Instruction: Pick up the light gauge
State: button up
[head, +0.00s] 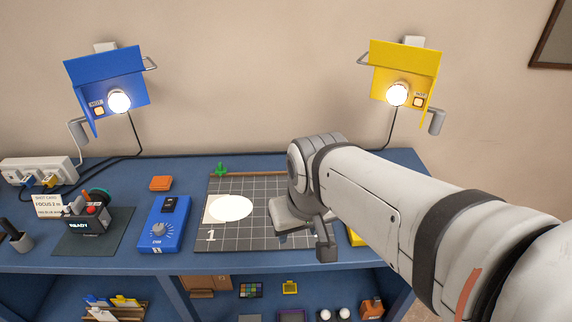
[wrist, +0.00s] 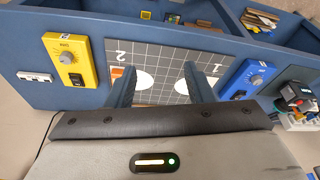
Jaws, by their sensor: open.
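I cannot tell for sure which object is the light gauge. A small orange-and-white item (wrist: 117,72) shows partly beside the left finger in the wrist view; the finger hides the rest. An orange block (head: 161,183) lies on the blue bench behind the blue dial box. My gripper (head: 303,243) is open and empty over the right part of the gridded mat (head: 262,242). Its two fingers point down across the mat in the wrist view (wrist: 158,70). A white disc (head: 228,208) lies on the mat's left; my arm covers much of the right side.
A blue dial box (head: 165,224) stands left of the mat; a yellow dial box (wrist: 70,60) stands on its other side. A device reading READY (head: 88,220) sits far left. Blue (head: 106,85) and yellow (head: 404,78) lamps glow on the wall. Shelves below hold small items.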

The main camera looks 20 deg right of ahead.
jog(key=o, duration=0.6)
jog(key=w+d+f, duration=0.2)
jog(key=w+d, duration=0.1)
jog(key=w, duration=0.3)
jog(key=w+d+f+m, duration=0.1)
jog(key=w+d+f, duration=0.2)
jog(key=w, duration=0.4)
jog(key=shift+w+d+f+m+t, duration=0.15)
jog(key=shift+w+f+m+t, duration=0.1)
jog(key=shift+w+m+t, duration=0.05)
jog(key=shift+m+h, duration=0.6)
jog(key=shift+m, duration=0.1)
jog(key=w+d+f, duration=0.8)
jog(key=shift+d+f, duration=0.2)
jog(key=shift+d, duration=0.05)
jog(key=shift+w+d+f, duration=0.25)
jog(key=shift+d+f, duration=0.1)
jog(key=shift+f, duration=0.2)
jog(key=shift+x, duration=0.8)
jog(key=w+f, duration=0.1)
jog(key=w+f+p, duration=0.1)
jog(key=f, duration=0.1)
jog(key=shift+w+a+f, duration=0.15)
jog(key=shift+w+f, duration=0.15)
jog(key=shift+w+f+t, duration=0.25)
jog(key=shift+f+t, duration=0.05)
jog(key=shift+f, duration=0.35)
